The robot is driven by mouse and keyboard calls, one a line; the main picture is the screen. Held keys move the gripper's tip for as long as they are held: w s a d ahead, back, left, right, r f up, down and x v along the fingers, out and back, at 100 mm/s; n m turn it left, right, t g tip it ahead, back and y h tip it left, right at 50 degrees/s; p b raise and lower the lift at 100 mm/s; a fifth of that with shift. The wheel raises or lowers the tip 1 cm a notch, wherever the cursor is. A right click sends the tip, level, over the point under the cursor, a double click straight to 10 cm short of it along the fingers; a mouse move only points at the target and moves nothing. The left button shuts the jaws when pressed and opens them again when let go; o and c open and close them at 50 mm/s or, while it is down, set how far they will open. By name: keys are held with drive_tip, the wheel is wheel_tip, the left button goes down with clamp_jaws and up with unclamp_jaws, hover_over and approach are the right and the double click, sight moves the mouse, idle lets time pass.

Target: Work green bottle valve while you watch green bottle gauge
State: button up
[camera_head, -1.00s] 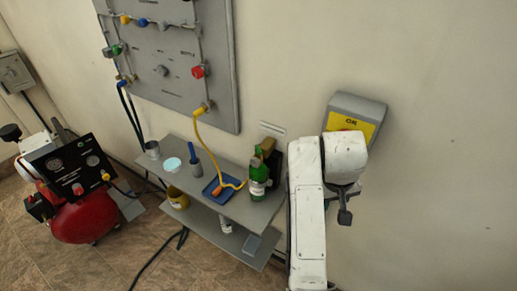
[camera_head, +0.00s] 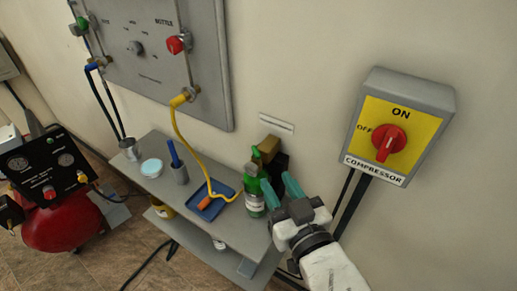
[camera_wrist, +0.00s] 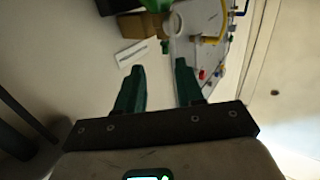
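A green bottle (camera_head: 254,198) with a pale label stands upright at the right end of the grey shelf in the head view. Small green parts show at its top, but I cannot make out a valve or a gauge clearly. In the wrist view a green shape (camera_wrist: 148,5), likely the bottle, is cut off at the top edge. My gripper (camera_head: 281,186) has its teal fingers just right of the bottle in the head view; contact cannot be told. In the wrist view my gripper (camera_wrist: 159,66) has its fingers apart with nothing between them.
The grey shelf (camera_head: 150,187) also holds a blue tray (camera_head: 228,192), cups and a yellow hose (camera_head: 190,140). A grey panel (camera_head: 150,75) hangs above. A yellow compressor switch box (camera_head: 405,115) is on the wall at right. A red compressor (camera_head: 62,228) stands at left.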

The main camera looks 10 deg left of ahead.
sight(260, 157)
drive_tip(key=shift+y, duration=0.3)
drive_tip(key=x, duration=0.3)
drive_tip(key=p+x, duration=0.1)
drive_tip(key=x, duration=0.6)
drive_tip(key=shift+w+a+r, duration=0.15)
drive_tip(key=shift+a+r, duration=0.15)
drive_tip(key=shift+a, duration=0.1)
drive_tip(key=shift+c, duration=0.4)
clamp_jaws()
